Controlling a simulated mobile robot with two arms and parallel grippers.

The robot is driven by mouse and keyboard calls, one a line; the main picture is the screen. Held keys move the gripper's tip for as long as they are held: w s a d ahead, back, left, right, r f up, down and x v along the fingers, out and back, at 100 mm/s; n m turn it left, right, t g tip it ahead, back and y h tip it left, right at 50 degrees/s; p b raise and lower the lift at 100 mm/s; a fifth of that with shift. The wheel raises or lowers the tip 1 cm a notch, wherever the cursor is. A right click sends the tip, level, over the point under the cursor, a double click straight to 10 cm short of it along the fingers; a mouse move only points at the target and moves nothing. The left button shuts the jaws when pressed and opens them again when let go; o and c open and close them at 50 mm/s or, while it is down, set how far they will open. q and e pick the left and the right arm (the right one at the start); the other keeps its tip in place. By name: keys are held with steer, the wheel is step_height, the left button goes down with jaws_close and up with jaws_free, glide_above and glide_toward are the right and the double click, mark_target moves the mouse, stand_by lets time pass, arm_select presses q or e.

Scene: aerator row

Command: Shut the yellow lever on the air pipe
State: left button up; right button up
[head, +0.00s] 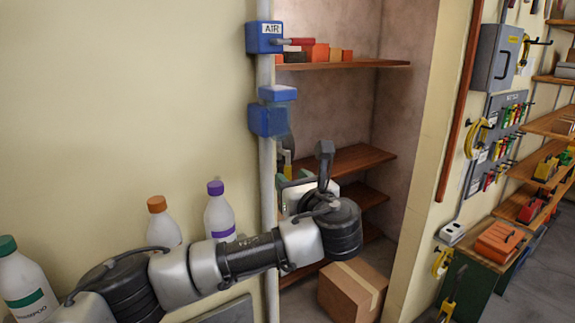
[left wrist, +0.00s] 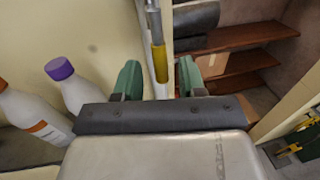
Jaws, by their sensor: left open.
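The air pipe (head: 266,180) runs up the wall edge, with a blue box labelled AIR (head: 265,37) near the top. Below it is a blue valve body (head: 267,120). The yellow lever (head: 287,163) hangs down beside the pipe, mostly hidden behind my wrist. In the left wrist view the yellow lever (left wrist: 160,64) hangs from a grey shank, pointing down. My left gripper (head: 292,180) is open just below the lever; its green fingers also show in the left wrist view (left wrist: 158,80), one on each side of the lever's lower end. I cannot tell contact. My right gripper is not in view.
A red handle (head: 300,41) sticks out beside the AIR box. Bottles, including a purple-capped one (head: 219,212), stand left of the pipe. Wooden shelves (head: 350,158) fill the recess behind, with a cardboard box (head: 352,290) below. Open floor shows at right.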

arm_select(q)
steer(key=shift+p+x, duration=0.4)
steer(key=shift+x, duration=0.95)
steer(key=shift+w, duration=0.1)
steer(key=shift+c, duration=0.5)
jaws_close()
